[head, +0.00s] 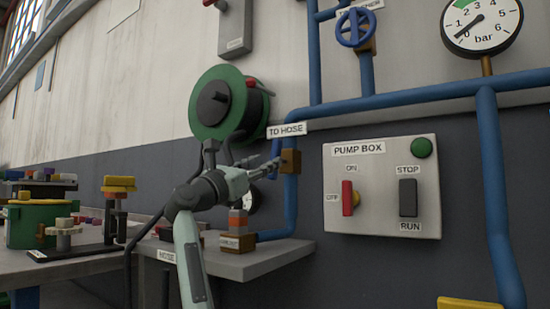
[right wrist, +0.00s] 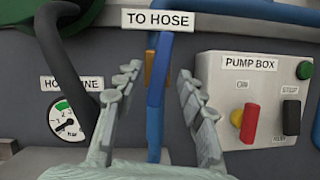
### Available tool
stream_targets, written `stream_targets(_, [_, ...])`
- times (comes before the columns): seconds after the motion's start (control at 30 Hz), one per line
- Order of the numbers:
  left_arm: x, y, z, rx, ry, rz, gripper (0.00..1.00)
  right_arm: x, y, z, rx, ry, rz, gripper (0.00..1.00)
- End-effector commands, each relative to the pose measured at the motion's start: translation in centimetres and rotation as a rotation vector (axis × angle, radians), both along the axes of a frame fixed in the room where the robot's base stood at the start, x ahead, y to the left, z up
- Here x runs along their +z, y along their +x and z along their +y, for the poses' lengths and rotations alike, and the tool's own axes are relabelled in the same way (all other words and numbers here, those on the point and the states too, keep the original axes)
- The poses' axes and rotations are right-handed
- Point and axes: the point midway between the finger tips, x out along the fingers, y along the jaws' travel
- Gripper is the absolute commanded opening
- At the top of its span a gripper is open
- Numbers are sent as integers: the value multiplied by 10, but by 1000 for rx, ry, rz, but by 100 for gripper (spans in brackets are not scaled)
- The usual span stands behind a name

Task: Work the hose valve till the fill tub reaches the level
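The hose valve is a brown block (head: 290,161) on the blue pipe under the TO HOSE label. Its blue lever (right wrist: 156,85) hangs down in front of the pipe in the right wrist view. My right gripper (head: 272,166) is at the valve. In the right wrist view its fingers (right wrist: 152,100) stand apart on both sides of the lever, with gaps showing. A green tub (head: 22,230) stands on the bench at the left; I cannot tell whether it is the fill tub, and no level shows. My left gripper is not in view.
The pump box (head: 370,220) with red and black switches and a green lamp is right of the valve. A HOSE LINE gauge (right wrist: 68,122) sits left of it. A green hose reel (head: 205,105) hangs above. A large bar gauge (head: 480,22) points near 0.

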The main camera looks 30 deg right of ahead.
Motion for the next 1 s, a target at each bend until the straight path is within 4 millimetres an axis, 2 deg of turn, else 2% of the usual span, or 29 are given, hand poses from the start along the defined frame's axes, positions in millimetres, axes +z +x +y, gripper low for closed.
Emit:
stream_targets(0.1, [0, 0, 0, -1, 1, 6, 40, 9, 6, -19, -3, -2, 0, 40])
stream_targets(0.3, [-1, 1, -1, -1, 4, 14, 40, 17, 13, -39, -2, -2, 1, 40])
stream_targets(0.67, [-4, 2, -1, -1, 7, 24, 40, 19, 15, -44, -1, -1, 1, 40])
stream_targets(0.9, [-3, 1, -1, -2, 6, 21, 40, 19, 14, -44, -1, -1, 1, 10])
stream_targets(1.0, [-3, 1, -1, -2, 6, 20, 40, 19, 15, -44, -1, -1, 1, 0])
